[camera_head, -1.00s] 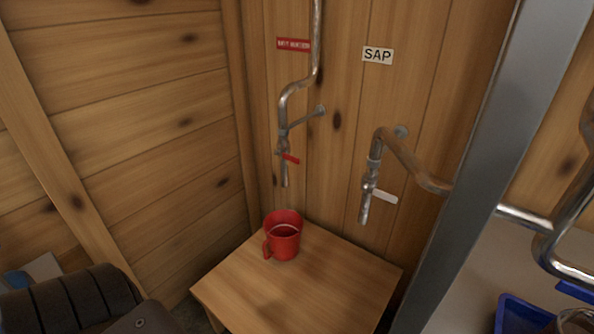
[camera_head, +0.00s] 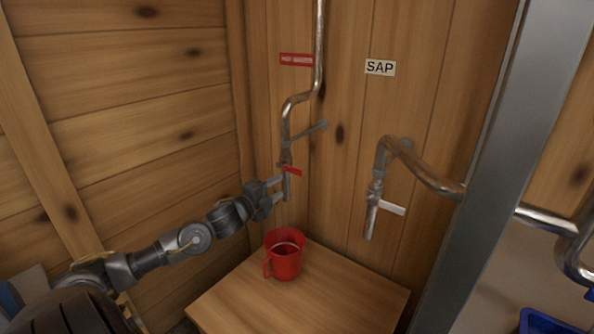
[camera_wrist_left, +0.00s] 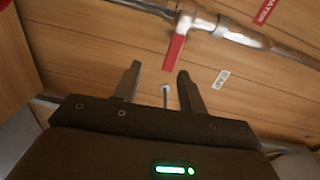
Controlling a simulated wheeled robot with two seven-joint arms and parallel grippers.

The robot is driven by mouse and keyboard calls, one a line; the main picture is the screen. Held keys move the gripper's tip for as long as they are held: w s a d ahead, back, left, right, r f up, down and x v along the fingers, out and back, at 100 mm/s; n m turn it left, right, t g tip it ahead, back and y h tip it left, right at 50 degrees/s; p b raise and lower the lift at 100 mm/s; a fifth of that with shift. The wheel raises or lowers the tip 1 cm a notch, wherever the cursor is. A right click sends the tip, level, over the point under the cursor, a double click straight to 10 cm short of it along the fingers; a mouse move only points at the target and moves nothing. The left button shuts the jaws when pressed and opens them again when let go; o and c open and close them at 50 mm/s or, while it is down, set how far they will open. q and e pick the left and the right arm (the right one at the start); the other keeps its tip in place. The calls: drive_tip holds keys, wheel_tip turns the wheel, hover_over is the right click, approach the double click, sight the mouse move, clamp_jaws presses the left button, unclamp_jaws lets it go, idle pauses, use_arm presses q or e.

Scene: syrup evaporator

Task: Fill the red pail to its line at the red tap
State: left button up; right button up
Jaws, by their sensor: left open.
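The red pail (camera_head: 284,262) stands upright on a small wooden table, below the red tap. A pale line shows inside it near the rim; I cannot tell whether it holds liquid. The red tap has a metal spout and a red lever (camera_head: 292,170). The lever also shows in the left wrist view (camera_wrist_left: 174,52), just beyond and between the fingers. My left gripper (camera_head: 279,192) is open beside the tap's pipe, above the pail, and seems apart from the lever. In the left wrist view its two fingers (camera_wrist_left: 158,85) are spread with nothing between them. My right gripper is not in view.
A second tap (camera_head: 373,205) with a white lever hangs to the right under a SAP sign (camera_head: 380,67). A grey metal post (camera_head: 462,190) stands farther right. The wooden table (camera_head: 325,303) is bare around the pail.

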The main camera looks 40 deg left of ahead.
sight(293, 172)
use_arm(q)
drive_tip(key=shift+m, duration=0.4)
drive_tip(key=w, duration=0.3)
drive_tip(key=w+r, duration=0.1)
drive_tip(key=w, duration=0.3)
drive_tip(key=w+r, duration=0.1)
drive_tip(key=w, duration=0.3)
drive_tip(key=shift+a+p, duration=0.1)
drive_tip(key=shift+p, duration=0.2)
drive_tip(key=shift+f, duration=0.1)
clamp_jaws()
